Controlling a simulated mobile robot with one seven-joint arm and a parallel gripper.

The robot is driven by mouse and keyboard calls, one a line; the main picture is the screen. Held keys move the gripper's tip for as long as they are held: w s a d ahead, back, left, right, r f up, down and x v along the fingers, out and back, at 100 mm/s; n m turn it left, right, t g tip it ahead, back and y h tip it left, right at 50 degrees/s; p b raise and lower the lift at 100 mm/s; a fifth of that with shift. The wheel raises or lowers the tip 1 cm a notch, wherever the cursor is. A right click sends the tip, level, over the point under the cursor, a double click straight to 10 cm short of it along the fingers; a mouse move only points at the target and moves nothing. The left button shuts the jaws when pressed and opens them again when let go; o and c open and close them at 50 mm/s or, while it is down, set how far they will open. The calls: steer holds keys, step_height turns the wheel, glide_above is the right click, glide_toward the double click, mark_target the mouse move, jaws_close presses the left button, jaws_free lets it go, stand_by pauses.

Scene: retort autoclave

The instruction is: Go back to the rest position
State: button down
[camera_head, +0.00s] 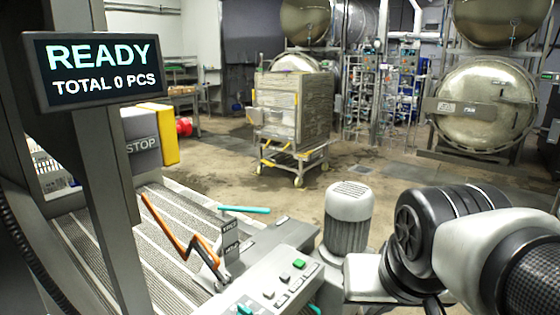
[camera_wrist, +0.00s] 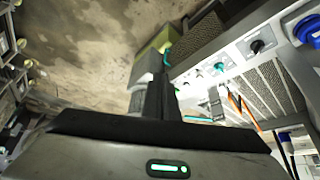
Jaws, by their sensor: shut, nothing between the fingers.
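My gripper (camera_wrist: 160,82) shows in the wrist view as two dark fingers close together above the wide gripper body. It is shut and empty. It hangs in the air beside the machine, and nothing visibly touches its fingers. In the head view my arm comes in from the lower right and bends near the machine's front; the gripper itself is out of that picture.
The display (camera_head: 100,70) reads "READY, TOTAL 0 PCS". A control panel (camera_head: 262,285) with buttons, an orange lever (camera_head: 165,225) and a grey motor (camera_head: 348,215) are close by. A loaded cart (camera_head: 292,110) and round autoclave door (camera_head: 482,105) stand behind open floor.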

steer(key=s+r+p, duration=0.1)
steer(key=r+p, duration=0.7)
steer(key=s+r+n+p, duration=0.1)
steer(key=s+r+p, duration=0.1)
steer(key=r+p, duration=0.5)
steer(key=shift+s+a+r+p, duration=0.3)
steer(key=shift+r+p, duration=0.1)
steer(key=shift+p, duration=0.2)
